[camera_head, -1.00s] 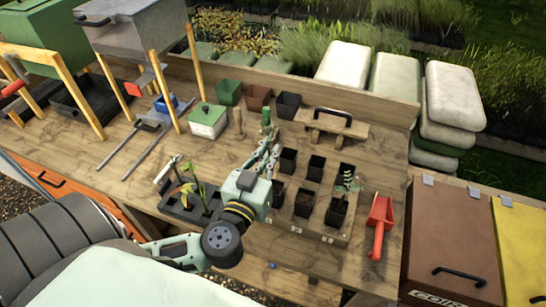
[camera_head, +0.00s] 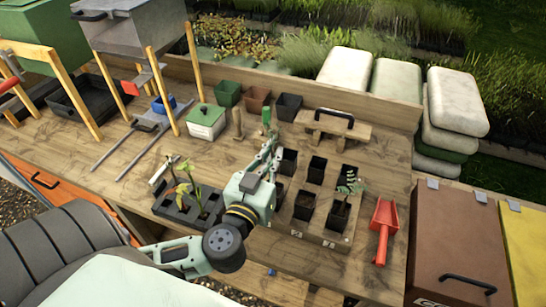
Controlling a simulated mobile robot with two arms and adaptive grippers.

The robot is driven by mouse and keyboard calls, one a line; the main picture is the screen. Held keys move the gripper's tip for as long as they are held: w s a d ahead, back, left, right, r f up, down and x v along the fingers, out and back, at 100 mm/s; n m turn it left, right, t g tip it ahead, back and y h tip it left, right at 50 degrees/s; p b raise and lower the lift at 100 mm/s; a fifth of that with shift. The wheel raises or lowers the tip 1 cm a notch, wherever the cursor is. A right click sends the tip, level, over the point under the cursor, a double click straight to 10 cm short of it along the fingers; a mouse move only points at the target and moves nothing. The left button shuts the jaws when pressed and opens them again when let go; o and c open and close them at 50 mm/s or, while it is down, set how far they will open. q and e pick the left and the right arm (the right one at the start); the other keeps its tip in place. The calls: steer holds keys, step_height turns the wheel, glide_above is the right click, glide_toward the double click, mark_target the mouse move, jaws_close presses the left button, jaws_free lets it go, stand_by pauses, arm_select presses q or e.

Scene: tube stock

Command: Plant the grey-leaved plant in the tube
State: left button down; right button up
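A small plant with grey-green leaves (camera_head: 350,182) stands in the front right black tube (camera_head: 338,218) of a wooden holder (camera_head: 325,238). Several other square black tubes fill the holder in rows; some are partly hidden by my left arm. My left gripper (camera_head: 266,148) points away from me, left of the holder's back tubes. It is apart from the grey-leaved plant. Its fingers are small and blurred against the bench, so I cannot tell whether they are open. My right gripper is not in view.
A black cell tray (camera_head: 172,211) with green seedlings (camera_head: 184,186) is left of my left wrist. A red scoop (camera_head: 384,228) lies right of the holder. Empty pots (camera_head: 288,107), a green-lidded box (camera_head: 207,121) and a wooden stand (camera_head: 340,127) are behind. Bare bench lies centre-left.

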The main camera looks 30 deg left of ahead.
arm_select(q)
steer(key=shift+f+b, duration=1.45)
steer(key=shift+b, duration=0.3)
steer(key=shift+f+b, duration=0.35)
steer(key=shift+f, duration=0.95)
steer(key=shift+r+p, duration=0.1)
steer(key=shift+p, duration=0.65)
steer(key=shift+f, duration=0.35)
steer(key=shift+f, duration=0.45)
steer(key=shift+f, duration=0.15)
